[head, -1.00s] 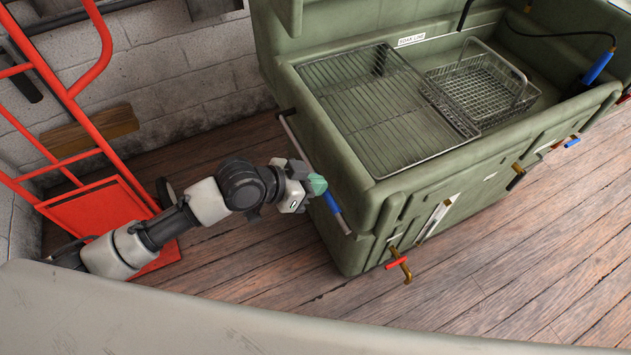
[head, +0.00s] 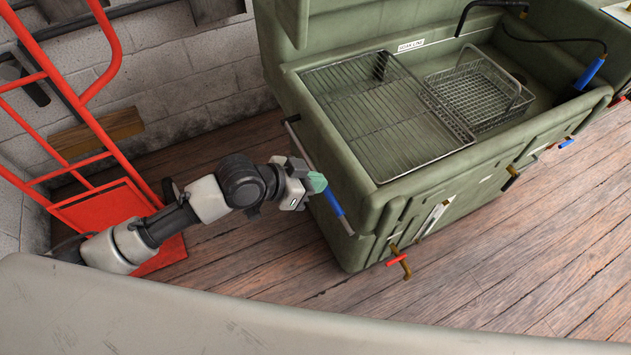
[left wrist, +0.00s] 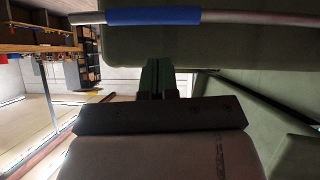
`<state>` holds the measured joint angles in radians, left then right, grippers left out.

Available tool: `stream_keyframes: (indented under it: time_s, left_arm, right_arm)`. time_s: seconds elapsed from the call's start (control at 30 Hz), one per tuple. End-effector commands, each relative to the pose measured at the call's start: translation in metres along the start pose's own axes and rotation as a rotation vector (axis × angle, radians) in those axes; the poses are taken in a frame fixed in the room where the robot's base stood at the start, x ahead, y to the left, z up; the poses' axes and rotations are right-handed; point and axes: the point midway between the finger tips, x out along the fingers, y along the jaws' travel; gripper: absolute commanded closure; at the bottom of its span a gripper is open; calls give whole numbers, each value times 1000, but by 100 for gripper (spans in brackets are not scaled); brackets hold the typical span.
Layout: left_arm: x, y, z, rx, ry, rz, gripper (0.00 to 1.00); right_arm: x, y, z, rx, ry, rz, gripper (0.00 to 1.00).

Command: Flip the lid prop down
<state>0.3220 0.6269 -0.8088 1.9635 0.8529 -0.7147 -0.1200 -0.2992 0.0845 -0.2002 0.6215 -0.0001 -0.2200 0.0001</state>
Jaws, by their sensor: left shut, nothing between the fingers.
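The lid prop is a thin metal rod with a blue sleeve (head: 334,202). It slants along the left end of the green wash tank (head: 362,175). In the left wrist view the rod and its blue sleeve (left wrist: 153,16) cross the top of the picture. My left gripper (head: 318,183) is shut and empty, with its teal fingertips close beside the upper end of the sleeve. In the left wrist view its dark fingers (left wrist: 158,78) point toward the rod; whether they touch it I cannot tell. The tank's lid (head: 275,45) stands raised at the back. My right gripper is out of view.
A wire rack (head: 385,115) and a wire basket (head: 480,92) sit in the tank. A red-handled valve (head: 397,261) sticks out from its front. A red hand truck (head: 100,215) stands behind my left arm. The wooden floor (head: 275,255) before the tank is clear.

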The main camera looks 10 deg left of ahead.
Motion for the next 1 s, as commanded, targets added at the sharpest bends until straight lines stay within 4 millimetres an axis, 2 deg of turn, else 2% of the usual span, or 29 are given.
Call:
stream_keyframes:
  time_s: [0.03,0.2,0.4,0.6,1.0]
  left_arm:
    - [-15,-1,5,4,-5,-4,100]
    - [-54,0,4,5,-3,-5,100]
    - [-83,2,2,4,0,-5,100]
    - [-93,3,1,3,2,-3,100]
    - [-94,3,0,4,3,-3,100]
  right_arm:
    - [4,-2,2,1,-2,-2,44]
    - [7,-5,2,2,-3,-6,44]
    - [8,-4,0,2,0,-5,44]
    - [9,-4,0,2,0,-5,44]
    - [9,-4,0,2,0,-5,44]
